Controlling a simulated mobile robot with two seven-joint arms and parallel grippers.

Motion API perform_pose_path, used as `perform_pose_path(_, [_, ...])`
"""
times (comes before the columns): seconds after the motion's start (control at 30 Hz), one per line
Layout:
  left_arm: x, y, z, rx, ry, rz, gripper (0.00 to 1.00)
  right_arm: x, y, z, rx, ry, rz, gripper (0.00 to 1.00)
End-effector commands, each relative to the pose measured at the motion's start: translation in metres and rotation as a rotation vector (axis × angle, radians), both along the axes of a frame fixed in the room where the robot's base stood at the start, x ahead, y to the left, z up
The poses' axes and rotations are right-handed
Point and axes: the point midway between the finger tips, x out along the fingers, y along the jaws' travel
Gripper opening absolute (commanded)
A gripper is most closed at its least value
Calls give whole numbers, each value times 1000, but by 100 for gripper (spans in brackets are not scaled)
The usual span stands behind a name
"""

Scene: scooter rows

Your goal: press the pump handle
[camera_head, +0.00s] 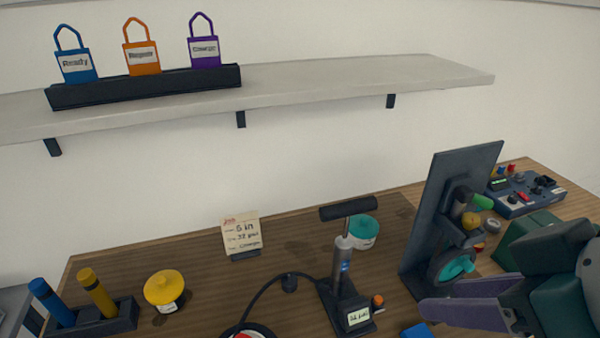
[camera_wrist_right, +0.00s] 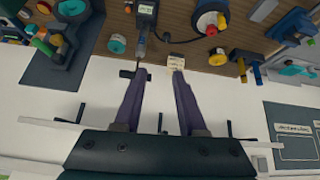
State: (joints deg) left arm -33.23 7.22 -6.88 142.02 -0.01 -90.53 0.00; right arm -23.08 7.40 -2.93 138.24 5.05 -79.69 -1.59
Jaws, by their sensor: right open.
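The pump (camera_head: 343,258) stands upright on the wooden bench, with a grey shaft, dark base and small labelled display. Its black T-shaped pump handle (camera_head: 348,209) is raised above the cylinder. My right gripper (camera_head: 440,302) is at the lower right in the head view, apart from the pump, its purple fingers pointing left. In the right wrist view the open, empty fingers (camera_wrist_right: 159,74) point toward the bench. The handle (camera_wrist_right: 133,74) appears beside the left fingertip there, partly covered by it; the distance between them is unclear. My left gripper is not in view.
A dark upright panel (camera_head: 437,210) with a wheel assembly stands between pump and control box (camera_head: 525,193). A teal-lidded tub (camera_head: 364,232) is behind the pump; a note card (camera_head: 241,235) and yellow-lidded tub (camera_head: 164,289) are left. A shelf (camera_head: 350,85) runs above.

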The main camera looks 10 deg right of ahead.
Motion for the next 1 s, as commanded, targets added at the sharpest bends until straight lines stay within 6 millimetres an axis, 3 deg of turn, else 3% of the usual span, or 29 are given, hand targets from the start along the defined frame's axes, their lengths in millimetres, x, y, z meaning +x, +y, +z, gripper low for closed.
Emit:
perform_pose_path(0.03, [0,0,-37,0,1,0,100,14,-2,-28,5,-47,-2,34])
perform_pose_path(0.33, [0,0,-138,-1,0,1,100,86,-12,-71,49,-328,-10,0])
perform_pose_path(0.7, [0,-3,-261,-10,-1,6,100,152,-31,-101,102,-678,-34,0])
perform_pose_path(0.83, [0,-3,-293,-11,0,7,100,166,-38,-102,118,-783,-44,0])
perform_pose_path(1.0, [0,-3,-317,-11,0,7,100,175,-45,-99,133,-872,-54,0])
